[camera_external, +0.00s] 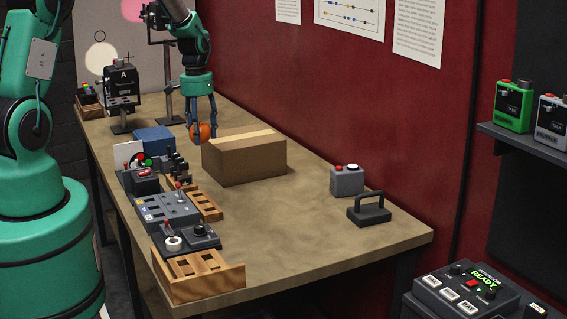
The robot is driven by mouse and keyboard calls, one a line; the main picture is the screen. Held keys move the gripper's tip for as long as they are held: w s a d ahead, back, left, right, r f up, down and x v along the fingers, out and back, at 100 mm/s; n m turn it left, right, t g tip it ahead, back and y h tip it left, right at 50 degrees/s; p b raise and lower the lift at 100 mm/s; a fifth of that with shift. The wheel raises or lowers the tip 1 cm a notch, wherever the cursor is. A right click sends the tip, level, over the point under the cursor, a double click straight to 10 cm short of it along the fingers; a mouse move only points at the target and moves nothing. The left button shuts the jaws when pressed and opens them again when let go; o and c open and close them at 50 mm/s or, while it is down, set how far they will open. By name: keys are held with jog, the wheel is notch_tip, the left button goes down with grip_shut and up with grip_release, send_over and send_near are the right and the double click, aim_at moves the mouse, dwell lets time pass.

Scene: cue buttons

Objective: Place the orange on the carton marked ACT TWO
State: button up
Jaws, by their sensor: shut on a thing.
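The orange (201,132) is between the fingers of my gripper (202,134), near the back of the table. My gripper points down and is shut on it. The orange is just beyond and to the left of a brown cardboard carton (244,160) in the picture. I cannot tell whether the orange touches the table. The carton is closed, with a pale tape strip along its top. No ACT TWO marking is readable on the faces I see.
Control boxes (168,211) and wooden racks (198,275) line the table's left edge. A blue box (153,140) stands left of the carton. A grey button box (347,181) and a dark handled block (369,208) are at the right. The table's front middle is clear.

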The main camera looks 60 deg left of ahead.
aim_at(230, 142)
jog(key=shift+w+a, duration=0.1)
jog(key=shift+a, duration=0.1)
dwell(0.3)
jog(key=w+a, duration=0.3)
jog(key=w, duration=0.1)
jog(key=w+a+f+p, duration=0.1)
jog(key=w+a, duration=0.2)
jog(key=w, duration=0.1)
jog(key=w+a+p, duration=0.1)
jog(key=w+a, duration=0.1)
jog(key=w, duration=0.3)
jog(key=shift+w+a+f, duration=0.1)
jog(key=shift+a+f, duration=0.05)
jog(key=shift+a, duration=0.25)
jog(key=shift+f+p, duration=0.55)
jog(key=shift+f, duration=1.25)
jog(key=shift+f, duration=0.1)
jog(key=o, duration=1.2)
